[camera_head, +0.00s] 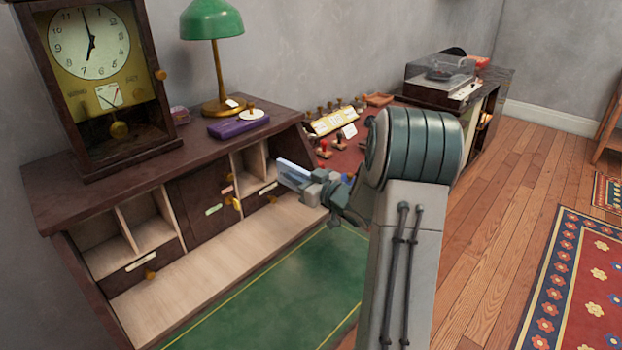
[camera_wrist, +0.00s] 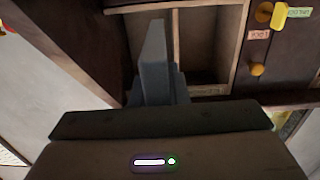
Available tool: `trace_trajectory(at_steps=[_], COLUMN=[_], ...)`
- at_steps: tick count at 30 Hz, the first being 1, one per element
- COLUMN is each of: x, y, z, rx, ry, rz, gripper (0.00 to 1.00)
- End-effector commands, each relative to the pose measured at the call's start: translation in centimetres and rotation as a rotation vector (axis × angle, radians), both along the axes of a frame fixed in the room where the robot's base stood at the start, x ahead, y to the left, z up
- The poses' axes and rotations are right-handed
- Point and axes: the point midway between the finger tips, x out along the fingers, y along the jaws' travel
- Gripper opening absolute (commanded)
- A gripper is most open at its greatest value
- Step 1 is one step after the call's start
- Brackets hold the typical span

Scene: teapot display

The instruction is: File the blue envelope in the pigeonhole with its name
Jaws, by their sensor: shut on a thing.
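The blue envelope (camera_head: 291,171) is pale blue and held out tilted at the tip of my gripper (camera_head: 312,184). My gripper is shut on its near end. In the wrist view the envelope (camera_wrist: 153,48) shows nearly edge-on, in front of the right-hand pigeonholes (camera_wrist: 205,48). In the head view these pigeonholes (camera_head: 248,164) lie just left of the envelope. Its far edge overlaps their right side, and I cannot tell whether it is inside. Another pair of pigeonholes (camera_head: 124,236) is at the left end. The name labels are too small to read in the head view.
Small drawers with yellow knobs sit between and below the pigeonholes. A clock (camera_head: 95,75), green lamp (camera_head: 212,50) and purple box (camera_head: 238,124) stand on the desk top. A green mat (camera_head: 280,285) covers the writing surface, which is clear. Stamps (camera_head: 325,150) stand beyond the desk.

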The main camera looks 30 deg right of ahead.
Motion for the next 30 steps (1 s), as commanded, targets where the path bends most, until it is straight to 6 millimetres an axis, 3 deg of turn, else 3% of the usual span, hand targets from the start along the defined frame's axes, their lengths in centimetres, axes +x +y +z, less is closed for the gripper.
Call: trace_trajectory(at_steps=[30], x=[7.7], y=[2.8], z=[0.0], rx=[0.001], ry=[-0.001], rz=[0.001], gripper=[0.0])
